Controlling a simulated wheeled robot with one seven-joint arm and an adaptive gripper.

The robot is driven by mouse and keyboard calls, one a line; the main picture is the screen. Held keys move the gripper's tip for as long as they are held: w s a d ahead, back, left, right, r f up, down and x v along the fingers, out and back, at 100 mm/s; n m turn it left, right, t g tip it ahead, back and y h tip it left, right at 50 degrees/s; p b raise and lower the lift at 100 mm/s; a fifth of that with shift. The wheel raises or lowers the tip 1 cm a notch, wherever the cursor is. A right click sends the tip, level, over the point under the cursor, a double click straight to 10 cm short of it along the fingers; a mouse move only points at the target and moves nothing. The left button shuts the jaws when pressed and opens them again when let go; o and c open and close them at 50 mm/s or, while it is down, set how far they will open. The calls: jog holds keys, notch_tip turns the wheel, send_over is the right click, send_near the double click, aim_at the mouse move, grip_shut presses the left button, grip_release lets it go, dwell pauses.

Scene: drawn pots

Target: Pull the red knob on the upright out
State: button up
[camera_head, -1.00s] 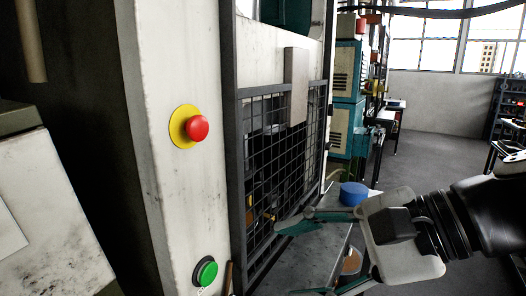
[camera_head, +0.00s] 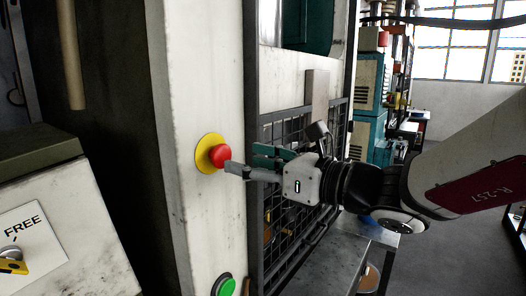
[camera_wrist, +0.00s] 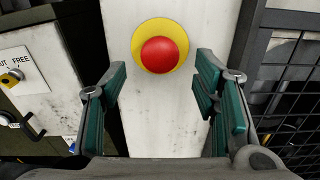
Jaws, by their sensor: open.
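The red knob (camera_head: 220,156) sits on a round yellow plate (camera_head: 205,146) on the pale upright (camera_head: 196,93). In the wrist view the red knob (camera_wrist: 159,55) shows ahead, above and between my two fingers, with the yellow plate (camera_wrist: 140,37) around it. My gripper (camera_head: 240,160) is level with the knob, its fingertips close to the knob's right side. In the wrist view my gripper (camera_wrist: 160,75) is open and empty, one finger on each side. I cannot tell whether a fingertip touches the knob.
A green button (camera_head: 226,287) is lower on the same upright. A dark mesh guard (camera_head: 279,225) stands right of the upright, close behind my gripper. A grey box with a FREE label (camera_head: 28,228) is at the left. A metal table (camera_head: 330,270) is below my arm.

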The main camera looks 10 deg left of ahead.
aim_at(225, 155)
jog(key=p+x, duration=0.1)
jog(key=x, duration=0.6)
jog(key=shift+a, duration=0.15)
